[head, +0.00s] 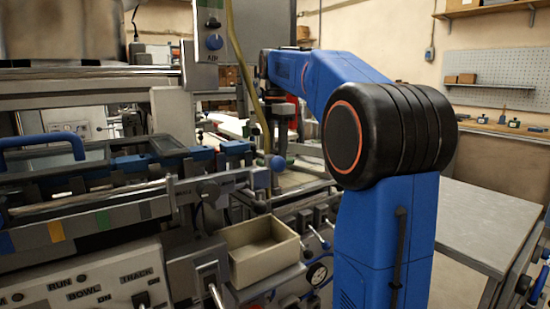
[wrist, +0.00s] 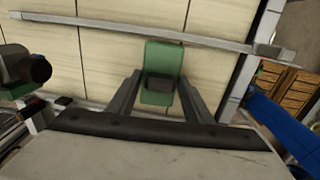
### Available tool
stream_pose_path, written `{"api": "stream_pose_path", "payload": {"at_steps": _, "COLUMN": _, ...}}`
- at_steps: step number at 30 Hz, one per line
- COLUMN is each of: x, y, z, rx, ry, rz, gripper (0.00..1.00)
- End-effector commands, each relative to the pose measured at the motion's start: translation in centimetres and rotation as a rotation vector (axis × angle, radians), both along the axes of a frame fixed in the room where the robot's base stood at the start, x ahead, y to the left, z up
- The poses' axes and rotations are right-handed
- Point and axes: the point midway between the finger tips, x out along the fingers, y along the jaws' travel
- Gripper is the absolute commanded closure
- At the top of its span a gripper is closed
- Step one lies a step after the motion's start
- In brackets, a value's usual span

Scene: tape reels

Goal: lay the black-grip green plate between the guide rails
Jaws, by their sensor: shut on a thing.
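The green plate (wrist: 165,56) shows in the wrist view, with its black grip (wrist: 160,84) facing the camera. My gripper (wrist: 160,82) has its two grey fingers on either side of the black grip and is shut on it. A long grey bar (wrist: 150,29), which looks like a guide rail, runs across the top of the wrist view beyond the plate. A pale panelled surface lies behind the plate. I cannot tell whether the plate touches it. In the head view I cannot make out the plate or my fingertips.
A dark round knob (wrist: 38,69) on a green body stands left in the wrist view. Wooden boxes (wrist: 280,85) and a blue bar (wrist: 272,115) are at right. In the head view, a beige open box (head: 262,253) sits by the machine, and a grey table (head: 490,222) is bare at right.

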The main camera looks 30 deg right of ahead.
Motion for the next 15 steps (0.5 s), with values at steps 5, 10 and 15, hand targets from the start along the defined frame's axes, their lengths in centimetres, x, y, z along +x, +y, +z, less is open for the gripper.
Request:
{"api": "stream_pose_path", "payload": {"at_steps": 5, "x": 0.0, "y": 0.0, "z": -1.8, "rx": 0.0, "ry": 0.0, "rz": 0.0, "gripper": 0.77}}
{"api": "stream_pose_path", "payload": {"at_steps": 10, "x": 0.0, "y": 0.0, "z": -2.0, "rx": 0.0, "ry": -0.001, "rz": 0.0, "gripper": 0.77}}
{"api": "stream_pose_path", "payload": {"at_steps": 15, "x": 0.0, "y": 0.0, "z": -2.1, "rx": 0.0, "ry": 0.0, "rz": 0.0, "gripper": 0.77}}
